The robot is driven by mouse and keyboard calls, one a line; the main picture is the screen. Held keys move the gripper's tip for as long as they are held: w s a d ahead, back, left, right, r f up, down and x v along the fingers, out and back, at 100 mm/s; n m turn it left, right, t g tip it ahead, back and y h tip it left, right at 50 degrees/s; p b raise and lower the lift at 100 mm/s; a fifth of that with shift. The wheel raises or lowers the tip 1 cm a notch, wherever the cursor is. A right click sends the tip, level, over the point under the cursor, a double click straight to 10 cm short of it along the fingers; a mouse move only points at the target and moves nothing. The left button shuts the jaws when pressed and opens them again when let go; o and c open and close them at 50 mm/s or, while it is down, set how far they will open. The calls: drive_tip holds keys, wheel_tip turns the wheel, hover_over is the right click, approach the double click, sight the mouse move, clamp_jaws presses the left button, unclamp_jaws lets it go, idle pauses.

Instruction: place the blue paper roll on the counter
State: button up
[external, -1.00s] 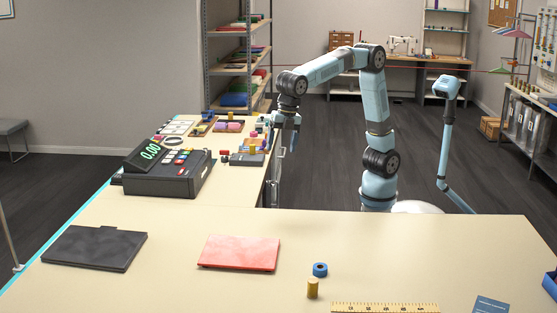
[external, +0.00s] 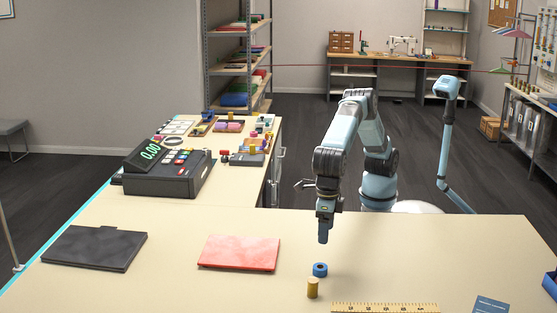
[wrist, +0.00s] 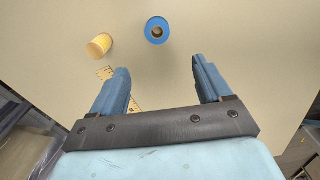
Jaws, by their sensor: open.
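The blue paper roll (external: 320,269) is a short blue ring lying on the counter (external: 400,240), hole facing up. In the wrist view the blue roll (wrist: 158,31) lies beyond my fingertips, roughly centred between them. My gripper (external: 323,238) hangs above the counter just behind the roll, pointing down. In the wrist view its two fingers (wrist: 160,66) are apart with nothing between them.
A yellow ruler (external: 385,308) lies at the front edge. A red folded cloth (external: 239,252) and a dark folded item (external: 95,248) lie to the left.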

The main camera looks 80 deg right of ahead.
hover_over(322, 267)
drive_tip(key=f, duration=0.7)
drive_tip(key=shift+s+d+f, duration=0.15)
drive_tip(key=shift+s+f, duration=0.05)
drive_tip(key=shift+f, duration=0.2)
drive_tip(key=shift+w+f, duration=0.15)
drive_tip(key=shift+f, duration=1.15)
drive_tip(key=shift+w+f, duration=0.15)
drive_tip(key=shift+f, duration=1.15)
drive_tip(key=c, duration=1.2)
drive_tip(key=shift+a+r, duration=0.1)
drive_tip(key=shift+a, duration=0.1)
